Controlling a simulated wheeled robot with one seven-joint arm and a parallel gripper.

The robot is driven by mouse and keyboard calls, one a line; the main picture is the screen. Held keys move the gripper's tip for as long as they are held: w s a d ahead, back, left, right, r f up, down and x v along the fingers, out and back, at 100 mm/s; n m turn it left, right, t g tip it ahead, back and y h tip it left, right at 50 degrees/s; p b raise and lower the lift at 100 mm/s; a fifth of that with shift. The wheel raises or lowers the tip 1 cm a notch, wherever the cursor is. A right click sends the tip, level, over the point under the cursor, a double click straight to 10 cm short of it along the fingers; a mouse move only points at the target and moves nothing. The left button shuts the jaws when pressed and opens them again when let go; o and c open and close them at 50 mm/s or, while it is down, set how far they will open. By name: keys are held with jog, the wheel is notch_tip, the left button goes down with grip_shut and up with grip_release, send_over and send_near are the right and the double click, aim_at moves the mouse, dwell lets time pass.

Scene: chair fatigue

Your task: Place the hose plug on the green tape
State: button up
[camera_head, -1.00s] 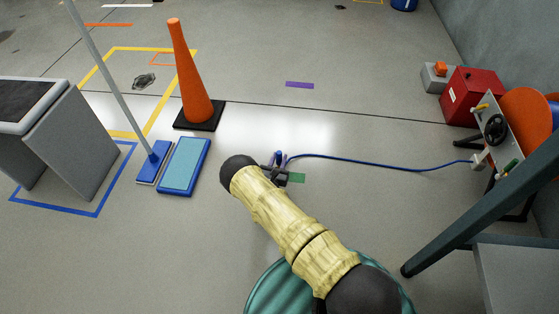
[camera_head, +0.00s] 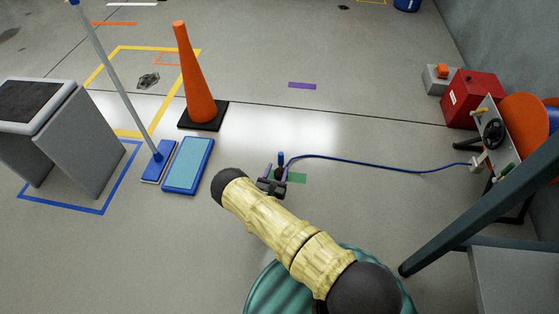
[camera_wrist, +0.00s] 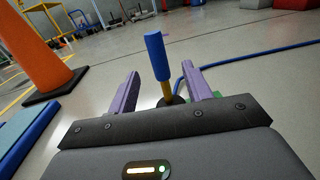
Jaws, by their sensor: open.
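The hose plug (camera_head: 281,157) stands upright, with a blue top, yellow stem and dark base; it also shows in the wrist view (camera_wrist: 156,57). The green tape (camera_head: 297,178) lies on the floor at the plug's right; a bit of green shows behind my right finger in the wrist view. The plug's base is at the tape's left end; I cannot tell how far it overlaps. My gripper (camera_wrist: 162,71) is open, its purple fingers on either side of the plug's line, with the plug just beyond the fingertips. It also shows in the head view (camera_head: 277,173), low by the floor.
A blue hose (camera_head: 380,164) runs from the plug to the orange reel (camera_head: 524,118) at right. An orange cone (camera_head: 194,80) and a blue-rimmed tray (camera_head: 187,166) stand at left. A teal ribbed drum (camera_head: 268,290) is near. The floor behind the plug is clear.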

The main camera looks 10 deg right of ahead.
jog(key=p+v, duration=0.2)
jog(key=v, duration=0.4)
jog(key=shift+s, duration=0.2)
jog(key=shift+a, duration=0.1)
jog(key=s+d+r+m+g+h, duration=0.2)
jog(key=d+r+m+g+h, duration=0.1)
jog(key=d+r+m+g, duration=0.45)
jog(key=s+d+r+m+g+h, duration=0.2)
jog(key=s+d+r+m+g, duration=0.15)
jog(key=r+m+g, duration=0.6)
jog(key=s+a+r+m+t+y, duration=0.1)
jog(key=s+r+m+y, duration=0.5)
jog(key=r, duration=0.5)
jog(key=s+a+r+m+t+y, duration=0.1)
jog(key=s+r+m+y, duration=0.5)
jog(key=r, duration=0.6)
jog(key=shift+s+a+m+t+y, duration=0.4)
jog(key=shift+s+m+t, duration=0.3)
jog(key=shift+s+m, duration=0.3)
